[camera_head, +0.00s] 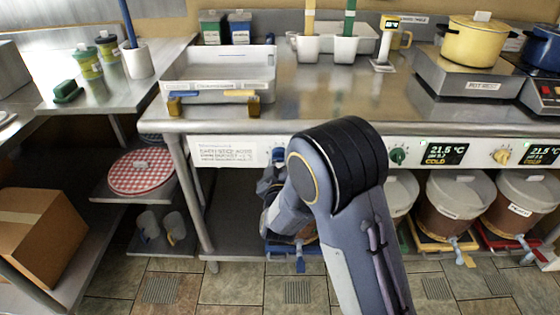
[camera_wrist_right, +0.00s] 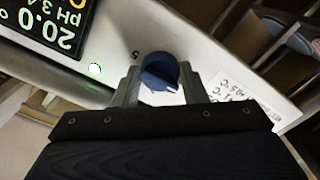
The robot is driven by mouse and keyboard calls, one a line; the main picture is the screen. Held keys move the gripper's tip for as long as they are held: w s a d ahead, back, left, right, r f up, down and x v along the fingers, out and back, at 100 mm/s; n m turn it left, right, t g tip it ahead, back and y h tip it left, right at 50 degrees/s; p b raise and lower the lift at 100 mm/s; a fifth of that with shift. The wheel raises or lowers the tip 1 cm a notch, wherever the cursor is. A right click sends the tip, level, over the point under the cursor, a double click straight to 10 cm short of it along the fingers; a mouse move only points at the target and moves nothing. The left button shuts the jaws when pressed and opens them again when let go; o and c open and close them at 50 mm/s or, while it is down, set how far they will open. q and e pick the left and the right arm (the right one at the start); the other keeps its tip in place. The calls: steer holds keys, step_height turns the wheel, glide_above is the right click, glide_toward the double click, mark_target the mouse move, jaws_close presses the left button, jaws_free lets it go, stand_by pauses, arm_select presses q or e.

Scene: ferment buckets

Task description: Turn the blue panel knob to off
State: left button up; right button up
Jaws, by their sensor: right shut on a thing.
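The blue knob (camera_wrist_right: 158,70) sits on the white front panel (camera_wrist_right: 225,85), and its white pointer mark faces the lower right in the right wrist view. My right gripper (camera_wrist_right: 160,82) is shut on the knob, one finger on each side. In the head view my right gripper (camera_head: 274,172) is at the panel (camera_head: 222,151) under the counter's front edge, and my own arm hides much of that spot. A lit green lamp (camera_wrist_right: 95,68) and a display (camera_wrist_right: 45,25) reading 20.0 are beside the knob. My left gripper is not in view.
Green (camera_head: 398,156) and yellow (camera_head: 501,157) knobs are farther right on the panel.

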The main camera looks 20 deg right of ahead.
steer(key=o, duration=1)
steer(key=shift+c, duration=0.2)
steer(key=v, duration=0.7)
steer(key=shift+s, duration=0.4)
steer(key=shift+a, duration=0.15)
